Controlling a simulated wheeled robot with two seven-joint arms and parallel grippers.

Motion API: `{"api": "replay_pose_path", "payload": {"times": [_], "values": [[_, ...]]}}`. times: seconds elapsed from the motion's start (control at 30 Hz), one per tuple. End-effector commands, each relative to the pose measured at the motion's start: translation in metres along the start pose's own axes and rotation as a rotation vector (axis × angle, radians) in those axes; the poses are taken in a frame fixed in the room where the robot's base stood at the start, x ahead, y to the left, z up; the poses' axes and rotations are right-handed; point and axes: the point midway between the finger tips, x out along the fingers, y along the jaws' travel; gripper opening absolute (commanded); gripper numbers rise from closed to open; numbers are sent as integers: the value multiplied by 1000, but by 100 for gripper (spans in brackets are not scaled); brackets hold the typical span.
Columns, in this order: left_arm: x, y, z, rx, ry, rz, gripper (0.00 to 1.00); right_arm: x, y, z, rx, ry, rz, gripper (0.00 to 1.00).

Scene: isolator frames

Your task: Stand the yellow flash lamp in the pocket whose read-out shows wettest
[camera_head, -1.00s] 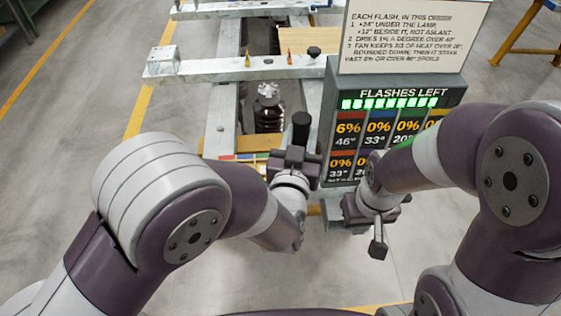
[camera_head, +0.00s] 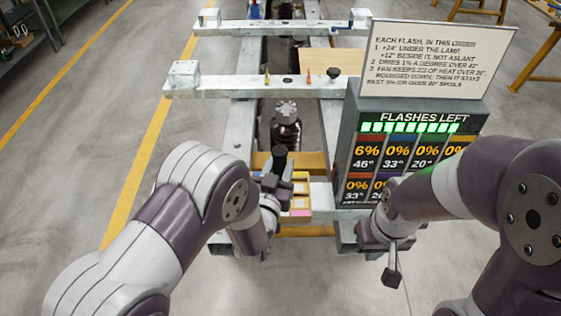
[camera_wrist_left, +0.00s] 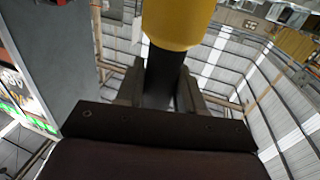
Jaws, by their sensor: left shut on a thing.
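The yellow flash lamp (camera_wrist_left: 180,20) shows in the left wrist view as a yellow head on a dark handle. My left gripper (camera_wrist_left: 160,95) is shut on the dark handle. In the head view this gripper (camera_head: 278,172) is over the near end of the frame, beside a wooden tray (camera_head: 298,201) with coloured tags; its pockets are largely hidden. The read-out board (camera_head: 350,130) shows 6% and 46° under a red tag; the other readable tiles show 0%. Some lower tiles are hidden by my right arm. My right gripper (camera_head: 391,262) hangs before the board; its jaws are unclear.
A rules sign (camera_head: 437,60) stands above the board. A dark cylinder with a grey top (camera_head: 286,128) stands inside the metal frame (camera_head: 241,125). Small pointed pieces (camera_head: 308,76) and a black knob (camera_head: 333,73) are on the crossbar. The floor at left is clear.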

Motion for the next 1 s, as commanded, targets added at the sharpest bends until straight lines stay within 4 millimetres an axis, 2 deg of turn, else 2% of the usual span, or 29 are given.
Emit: {"api": "replay_pose_path", "payload": {"times": [0.23,0.27,0.3,0.33,0.67,0.77,1.0], "values": [[1,0,1,-1,9,0,0,4,0,0,0,0,0,0],[0,0,3,0,0,0,44,3,0,0,0,0,0,0],[0,0,2,0,0,0,57,3,0,0,0,0,0,0],[0,0,2,0,0,0,63,3,0,0,0,0,0,0],[-1,0,-4,0,0,0,63,-3,0,0,0,0,0,0],[-19,1,0,0,-1,3,63,2,0,0,0,0,0,0],[-83,1,0,0,-1,3,63,6,0,1,0,0,0,0]]}}
